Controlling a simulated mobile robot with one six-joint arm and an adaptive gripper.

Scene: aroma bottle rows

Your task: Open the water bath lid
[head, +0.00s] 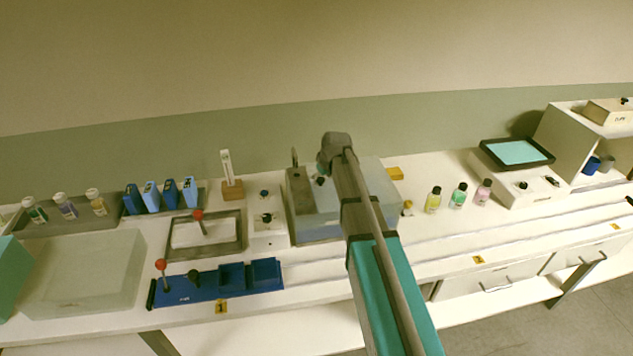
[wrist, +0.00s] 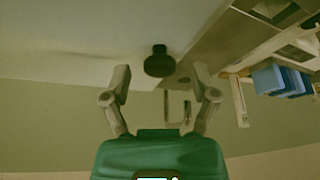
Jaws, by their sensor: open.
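The water bath (head: 300,228) is a grey box in the middle of the bench. Its pale grey lid (head: 376,190) lies flat on top and also fills the upper left of the wrist view (wrist: 70,55). A dark round knob (wrist: 158,64) stands on the lid; in the head view the knob (head: 320,181) shows just left of my arm. My gripper (wrist: 160,72) is open and empty, its two fingers apart on either side of the knob in the picture. I cannot tell whether they touch it. In the head view my arm hides part of the lid.
Left of the bath stand a small white device (head: 268,232), a thermometer on a wooden block (head: 232,188) and a grey-framed tray (head: 207,236). The bench front at right is clear.

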